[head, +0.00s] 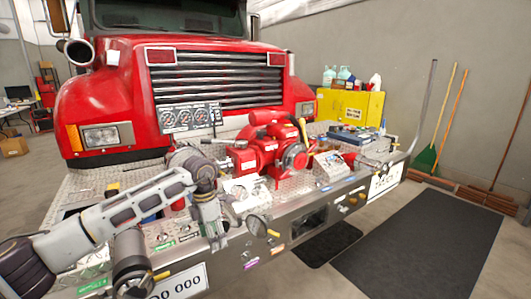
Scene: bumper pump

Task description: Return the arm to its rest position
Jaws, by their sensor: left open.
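My left arm (120,210) reaches in from the left over the front bumper deck of a red fire truck. Its wrist bends downward, and my left gripper (216,242) hangs near the front edge of the bumper, beside the gauges and small control panel. It looks open, with nothing seen in it; its fingers are small and hard to make out. The red bumper pump (270,148) sits on the deck to the right of the gripper, apart from it. My right gripper does not show.
The red truck (110,85) stands behind the deck. A yellow cabinet (350,108) with bottles on top is at the back right. Brooms (450,110) lean on the grey wall. A dark mat (420,245) lies on the floor at right, with clear space above it.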

